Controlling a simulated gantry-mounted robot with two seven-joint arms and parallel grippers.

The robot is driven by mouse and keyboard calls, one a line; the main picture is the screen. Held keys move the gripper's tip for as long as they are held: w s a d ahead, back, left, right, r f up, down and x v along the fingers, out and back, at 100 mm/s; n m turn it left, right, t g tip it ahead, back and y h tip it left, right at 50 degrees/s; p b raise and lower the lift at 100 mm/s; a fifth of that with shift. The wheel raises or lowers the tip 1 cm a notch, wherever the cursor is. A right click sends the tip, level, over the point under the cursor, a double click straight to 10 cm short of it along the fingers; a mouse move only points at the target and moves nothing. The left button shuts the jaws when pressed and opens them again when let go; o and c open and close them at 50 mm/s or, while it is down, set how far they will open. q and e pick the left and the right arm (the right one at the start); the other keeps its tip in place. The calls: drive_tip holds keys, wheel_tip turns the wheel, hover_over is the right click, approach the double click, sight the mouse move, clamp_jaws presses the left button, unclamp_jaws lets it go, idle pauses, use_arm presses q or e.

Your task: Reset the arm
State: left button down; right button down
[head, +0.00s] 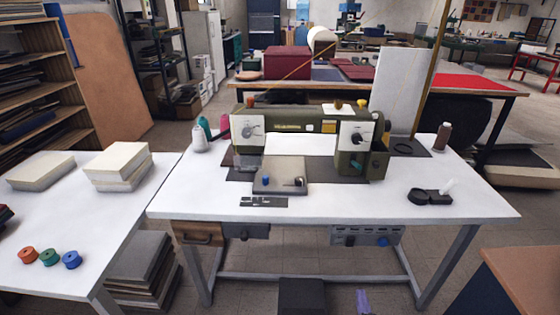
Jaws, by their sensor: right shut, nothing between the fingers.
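The rest of my right arm is out of the picture. My left gripper is not in view. A green sewing machine (290,113) stands on the table.
Thread spools stand around the machine; a black holder (430,196) lies at right. A side table (150,180) at left carries pale blocks (122,163) and coloured spools (49,257). A brown-topped cabinet (530,270) stands lower right. The table's front strip is mostly clear.

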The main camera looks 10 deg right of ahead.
drive_tip(key=s+a+r+g+y+p, duration=0.3)
drive_tip(key=s+a+r+g+p, duration=0.25)
drive_tip(key=s+r+p, duration=0.9)
drive_tip(key=s+a+r+n+g+y+p, duration=0.1)
drive_tip(key=s+a+n+g+p, duration=0.1)
drive_tip(key=s+g, duration=0.3)
drive_tip(key=s+a+r+n+g+y+p, duration=0.1)
drive_tip(key=s+a+r+n+g, duration=0.15)
drive_tip(key=s, duration=0.35)
wheel_tip(320, 180, up, 37)
drive_tip(key=s+p, duration=0.1)
drive_tip(key=p, duration=3.7)
drive_tip(key=shift+d+g, duration=0.3)
